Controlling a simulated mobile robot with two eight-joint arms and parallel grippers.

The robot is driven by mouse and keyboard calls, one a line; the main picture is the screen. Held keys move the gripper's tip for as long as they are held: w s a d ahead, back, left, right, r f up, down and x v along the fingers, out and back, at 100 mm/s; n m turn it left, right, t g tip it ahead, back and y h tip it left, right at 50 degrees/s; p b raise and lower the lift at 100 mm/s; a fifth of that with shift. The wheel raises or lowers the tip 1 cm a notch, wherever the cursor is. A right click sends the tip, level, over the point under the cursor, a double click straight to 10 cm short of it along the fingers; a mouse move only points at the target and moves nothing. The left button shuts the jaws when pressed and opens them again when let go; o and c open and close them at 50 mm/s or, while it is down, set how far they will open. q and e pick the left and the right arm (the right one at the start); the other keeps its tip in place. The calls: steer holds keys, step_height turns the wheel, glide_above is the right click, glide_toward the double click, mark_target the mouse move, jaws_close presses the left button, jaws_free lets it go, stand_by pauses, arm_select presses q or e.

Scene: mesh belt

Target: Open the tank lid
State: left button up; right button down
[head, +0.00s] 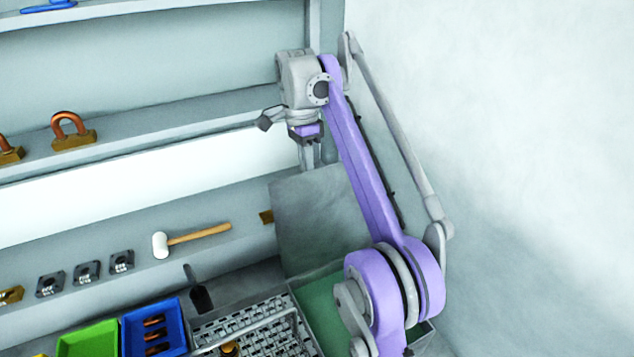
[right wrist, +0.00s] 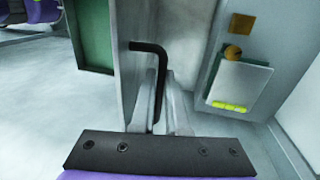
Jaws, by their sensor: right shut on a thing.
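The tank (head: 297,291) is a box with a green inside at the lower right of the head view, partly hidden by my right arm. Its grey lid (head: 315,220) stands raised, roughly upright, and the tank is open. My right gripper (head: 310,160) is at the lid's top edge. In the right wrist view, my right gripper (right wrist: 162,112) is shut on a black bent handle (right wrist: 150,47) beside the lid (right wrist: 132,75). The tank's green part (right wrist: 93,35) shows at the upper left there. My left gripper is not in view.
A wire mesh surface (head: 235,323), a blue bin (head: 136,340) and a green bin (head: 88,341) lie left of the tank. A wall (head: 540,180) stands on the right.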

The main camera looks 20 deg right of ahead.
steer(key=shift+w+f, duration=0.25)
steer(key=shift+w, duration=0.5)
steer(key=c, duration=1.3)
jaws_free()
steer(key=shift+w, duration=0.1)
steer(key=shift+o, duration=1.1)
steer(key=shift+w, duration=0.15)
steer(key=shift+o, duration=0.8)
steer(key=shift+w+f, duration=0.2)
steer(key=shift+w, duration=0.05)
steer(key=shift+s+r, duration=0.1)
steer(key=shift+s, duration=0.2)
